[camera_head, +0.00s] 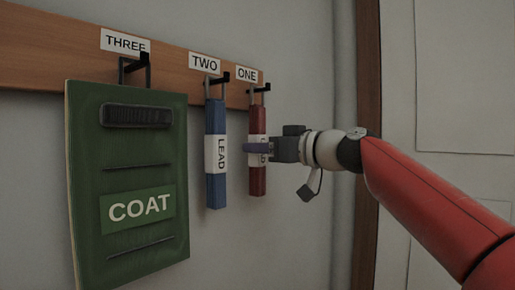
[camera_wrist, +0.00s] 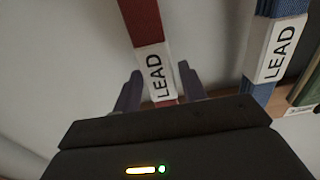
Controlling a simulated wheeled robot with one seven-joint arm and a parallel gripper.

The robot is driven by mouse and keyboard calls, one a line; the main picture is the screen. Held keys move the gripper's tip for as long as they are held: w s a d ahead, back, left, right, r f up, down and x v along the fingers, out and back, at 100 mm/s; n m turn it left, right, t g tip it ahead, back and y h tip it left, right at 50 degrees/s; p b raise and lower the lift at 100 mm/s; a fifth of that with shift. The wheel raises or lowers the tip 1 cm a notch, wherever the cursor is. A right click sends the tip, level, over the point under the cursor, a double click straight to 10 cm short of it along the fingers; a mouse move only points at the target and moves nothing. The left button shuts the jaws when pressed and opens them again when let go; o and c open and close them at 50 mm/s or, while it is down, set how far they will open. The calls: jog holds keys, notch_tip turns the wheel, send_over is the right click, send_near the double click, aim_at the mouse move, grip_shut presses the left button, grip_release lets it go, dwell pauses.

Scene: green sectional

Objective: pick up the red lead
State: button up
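The red lead (camera_head: 258,178) hangs upright from the hook under the sign ONE, with a white LEAD label. In the wrist view the red lead (camera_wrist: 143,22) runs down between the two fingers of my gripper (camera_wrist: 160,82). The fingers stand on either side of its label, with small gaps showing beside it, so they look open. In the head view my gripper (camera_head: 252,147) reaches in from the right at label height and hides part of the label.
A blue lead (camera_head: 216,190) hangs close on the left under TWO; it also shows in the wrist view (camera_wrist: 262,45). A green COAT panel (camera_head: 135,165) hangs under THREE. The wooden rail (camera_head: 60,45) carries the hooks. A brown door frame (camera_head: 368,70) stands at right.

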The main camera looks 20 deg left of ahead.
jog(key=c, duration=0.7)
jog(key=shift+c, duration=0.2)
